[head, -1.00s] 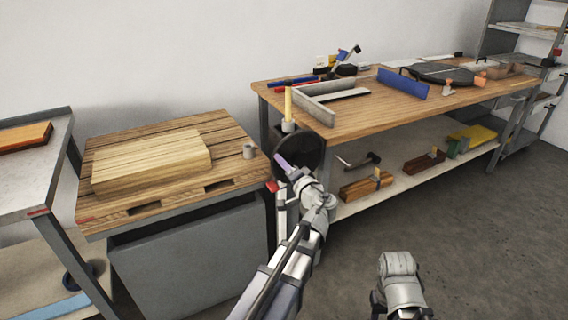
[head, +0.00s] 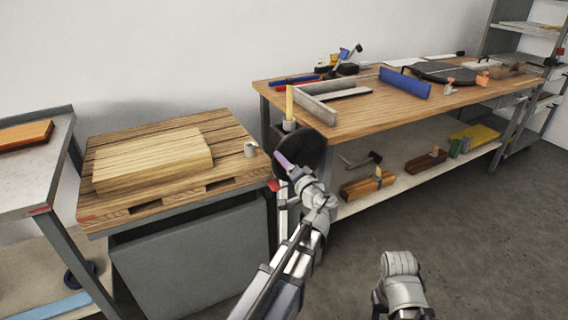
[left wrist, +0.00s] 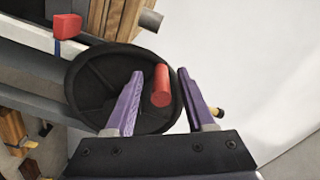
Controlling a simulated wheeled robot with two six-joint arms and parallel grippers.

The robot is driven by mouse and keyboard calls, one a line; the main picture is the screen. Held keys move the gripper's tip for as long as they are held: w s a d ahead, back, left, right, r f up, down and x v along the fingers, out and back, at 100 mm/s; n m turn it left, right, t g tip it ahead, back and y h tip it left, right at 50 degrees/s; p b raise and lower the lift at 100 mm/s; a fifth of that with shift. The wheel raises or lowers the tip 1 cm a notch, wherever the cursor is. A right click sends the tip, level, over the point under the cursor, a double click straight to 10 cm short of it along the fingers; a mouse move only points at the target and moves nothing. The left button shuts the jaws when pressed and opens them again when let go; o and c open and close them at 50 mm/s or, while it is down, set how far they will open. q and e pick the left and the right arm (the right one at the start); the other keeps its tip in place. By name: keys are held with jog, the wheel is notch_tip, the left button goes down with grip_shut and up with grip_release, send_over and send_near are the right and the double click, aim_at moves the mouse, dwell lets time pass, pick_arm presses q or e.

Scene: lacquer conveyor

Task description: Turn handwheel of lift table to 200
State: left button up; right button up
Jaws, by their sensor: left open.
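The black handwheel (head: 312,155) is at the right side of the lift table (head: 190,250), partly hidden by my left arm in the head view. In the left wrist view the handwheel (left wrist: 95,85) is a dark spoked disc with a red handle (left wrist: 161,86) standing out from it. My left gripper (left wrist: 155,78) is open, with one purple finger on each side of the red handle and visible gaps on both sides. In the head view my left gripper (head: 283,162) is in front of the wheel. I cannot read any scale value. My right arm shows at the bottom, but its fingers do not.
A workbench (head: 350,118) with tools stands close on the right. A grey side table (head: 45,165) stands left. The floor at the lower right is clear.

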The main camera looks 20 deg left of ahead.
pick_arm(q)
jog(key=v, duration=0.7)
jog(key=shift+s+d, duration=0.3)
jog(key=s+d+f+g+h, duration=0.3)
jog(key=s+d+f, duration=0.15)
jog(key=f, duration=0.35)
jog(key=s+d+f+g+h, duration=0.3)
jog(key=s+f+g+h, duration=0.15)
jog(key=f, duration=0.35)
jog(key=s+d+f+m+g+h, duration=0.2)
jog(key=s+d+f+g+h, duration=0.3)
jog(key=s+d, duration=0.65)
notch_tip(320, 180, up, 29)
jog(key=d+t+p, duration=0.1)
jog(key=p, duration=2.9)
jog(key=shift+w+d, duration=0.2)
jog(key=shift+w, duration=0.05)
